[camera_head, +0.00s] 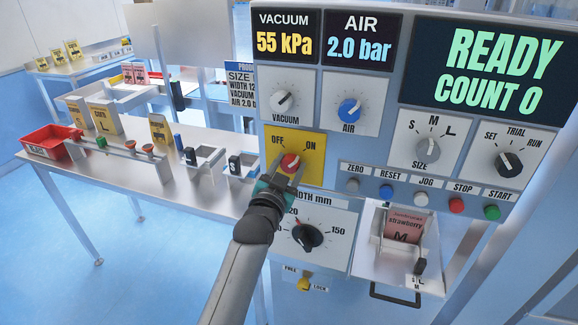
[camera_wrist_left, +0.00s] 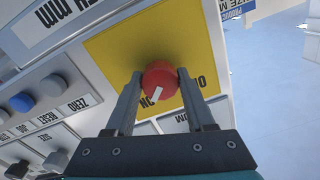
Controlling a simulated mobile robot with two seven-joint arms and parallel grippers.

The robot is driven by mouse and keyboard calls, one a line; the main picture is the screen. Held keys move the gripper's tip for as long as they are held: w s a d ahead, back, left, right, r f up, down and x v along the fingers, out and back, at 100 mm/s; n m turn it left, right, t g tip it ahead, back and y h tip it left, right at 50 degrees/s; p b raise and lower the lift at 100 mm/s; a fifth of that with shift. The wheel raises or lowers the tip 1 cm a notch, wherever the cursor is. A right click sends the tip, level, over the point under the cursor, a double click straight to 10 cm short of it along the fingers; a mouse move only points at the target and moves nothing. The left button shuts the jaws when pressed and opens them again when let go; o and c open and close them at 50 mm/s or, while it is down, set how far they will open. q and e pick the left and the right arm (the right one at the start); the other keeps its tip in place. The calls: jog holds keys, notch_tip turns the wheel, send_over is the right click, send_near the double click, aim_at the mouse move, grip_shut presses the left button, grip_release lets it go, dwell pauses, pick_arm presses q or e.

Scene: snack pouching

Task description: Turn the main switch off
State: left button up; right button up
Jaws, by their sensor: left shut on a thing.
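The main switch is a red knob (camera_head: 290,162) on a yellow plate (camera_head: 310,140) marked OFF on the left and ON on the right. My left gripper (camera_head: 284,174) reaches it from below and is shut on the knob. In the left wrist view the red knob (camera_wrist_left: 159,79) sits between the two fingertips (camera_wrist_left: 159,84), with the yellow plate (camera_wrist_left: 125,45) behind. The labels appear upside down there, partly hidden by the fingers. The knob's white mark points toward the ON label. My right gripper is not in view.
Below the switch is a width dial (camera_head: 306,236). Vacuum (camera_head: 284,101) and air (camera_head: 349,110) knobs are above. A button row with a red stop button (camera_head: 456,205) lies to the right. The display (camera_head: 490,70) reads READY, COUNT 0. A bench with a red bin (camera_head: 45,143) stands left.

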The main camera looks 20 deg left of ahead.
pick_arm(q)
grip_shut()
jog(key=n+p, duration=0.2)
jog(key=n, duration=0.1)
jog(key=shift+r+n, duration=0.1)
jog(key=shift+n, duration=0.3)
jog(key=n+p, duration=0.2)
jog(key=n, duration=0.2)
jog(key=n+p, duration=0.1)
jog(key=n, duration=0.3)
jog(key=shift+n, duration=0.4)
jog(key=n, duration=0.5)
jog(key=shift+p, duration=0.3)
